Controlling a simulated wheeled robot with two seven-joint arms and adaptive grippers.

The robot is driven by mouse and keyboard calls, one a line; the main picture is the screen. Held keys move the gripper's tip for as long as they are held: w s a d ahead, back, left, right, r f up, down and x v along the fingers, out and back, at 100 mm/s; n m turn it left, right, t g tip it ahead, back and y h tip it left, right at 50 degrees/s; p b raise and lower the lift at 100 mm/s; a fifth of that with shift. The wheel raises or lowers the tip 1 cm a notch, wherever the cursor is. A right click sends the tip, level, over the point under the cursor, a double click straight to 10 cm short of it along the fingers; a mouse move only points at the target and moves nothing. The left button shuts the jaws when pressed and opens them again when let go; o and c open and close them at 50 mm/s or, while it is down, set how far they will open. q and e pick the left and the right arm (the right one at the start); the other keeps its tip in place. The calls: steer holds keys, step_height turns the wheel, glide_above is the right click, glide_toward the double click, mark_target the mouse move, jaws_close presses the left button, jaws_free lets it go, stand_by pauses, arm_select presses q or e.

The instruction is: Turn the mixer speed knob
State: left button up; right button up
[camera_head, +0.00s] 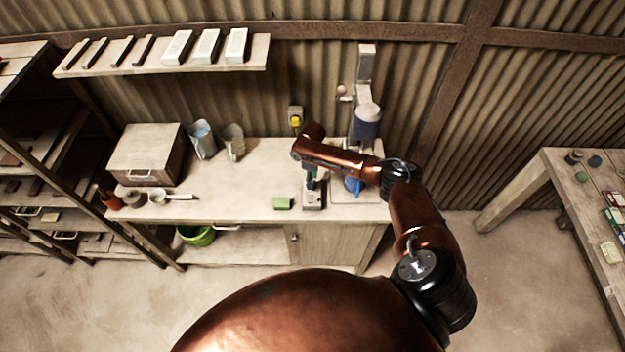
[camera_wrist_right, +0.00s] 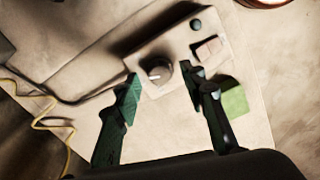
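The mixer speed knob (camera_wrist_right: 159,73) is a dark round dial with a light mark, on a pale control box (camera_wrist_right: 180,45) in the right wrist view. My right gripper (camera_wrist_right: 165,82) is open, its two fingers spread on either side of the knob in the picture. I cannot tell whether either finger touches the knob. In the head view my right arm reaches over the bench, and the gripper (camera_head: 312,185) points down at the control box (camera_head: 314,200). The mixer (camera_head: 367,120) stands behind my forearm, which partly hides it. My left gripper is out of view.
A green block (camera_head: 282,203) lies left of the control box, on the bench (camera_head: 235,205). A wooden box (camera_head: 147,155), two jugs (camera_head: 202,140) and a small pot stand further left. A yellow cable (camera_wrist_right: 45,122) runs along the left of the wrist view. A shelf hangs above.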

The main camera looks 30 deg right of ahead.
steer(key=shift+f, duration=0.65)
jaws_close()
